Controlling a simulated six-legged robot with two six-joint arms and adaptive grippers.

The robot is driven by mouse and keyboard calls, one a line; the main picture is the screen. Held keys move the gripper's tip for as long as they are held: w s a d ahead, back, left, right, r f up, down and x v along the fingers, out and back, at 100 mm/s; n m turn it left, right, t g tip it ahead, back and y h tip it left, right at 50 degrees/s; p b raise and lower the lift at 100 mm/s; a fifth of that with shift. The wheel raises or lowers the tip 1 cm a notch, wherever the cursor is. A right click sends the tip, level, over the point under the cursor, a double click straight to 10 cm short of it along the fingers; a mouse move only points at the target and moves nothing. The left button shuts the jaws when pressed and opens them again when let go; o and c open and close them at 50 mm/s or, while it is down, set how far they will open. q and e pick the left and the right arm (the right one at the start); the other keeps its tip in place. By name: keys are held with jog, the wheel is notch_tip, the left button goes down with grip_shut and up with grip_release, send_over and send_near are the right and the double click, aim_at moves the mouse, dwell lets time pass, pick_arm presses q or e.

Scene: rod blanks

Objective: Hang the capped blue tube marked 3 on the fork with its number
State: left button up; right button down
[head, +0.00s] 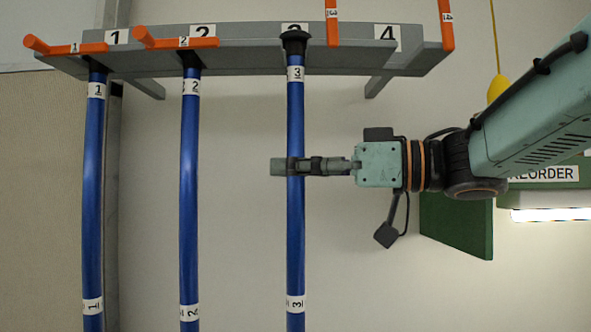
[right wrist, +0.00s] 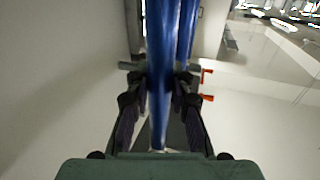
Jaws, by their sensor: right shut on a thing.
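The capped blue tube marked 3 (head: 296,120) is upright in the head view, with white 3 labels near its top and lower down. Its black cap (head: 295,42) is at the rack's front, overlapping the plate marked 3 (head: 294,27). I cannot tell whether the cap rests on the fork or is just in front of it. My right gripper (head: 293,166) is shut around the tube well below the cap. The right wrist view shows its fingers on both sides of the blue tube (right wrist: 160,50). The tube's lower end is out of the head view. My left gripper is not in view.
Blue tubes 1 (head: 94,150) and 2 (head: 189,150) hang left on the grey rack (head: 250,58). Their orange levers (head: 75,48) lie flat; those at 3 (head: 332,20) and 4 (head: 447,25) stand up. Place 4 is empty. A green board (head: 457,225) is at right.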

jog(key=shift+w+a+f, duration=0.1)
jog(key=shift+w+f, duration=0.2)
jog(key=shift+f, duration=0.4)
jog(key=shift+s+r, duration=0.15)
jog(key=shift+s, duration=0.15)
jog(key=c, duration=1.6)
grip_release()
jog(key=o, duration=0.5)
jog(key=shift+w, duration=0.3)
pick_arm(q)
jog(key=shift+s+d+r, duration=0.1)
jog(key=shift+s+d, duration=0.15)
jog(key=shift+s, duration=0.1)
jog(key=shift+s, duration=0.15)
pick_arm(e)
jog(key=shift+s, duration=0.3)
jog(key=shift+w, duration=0.15)
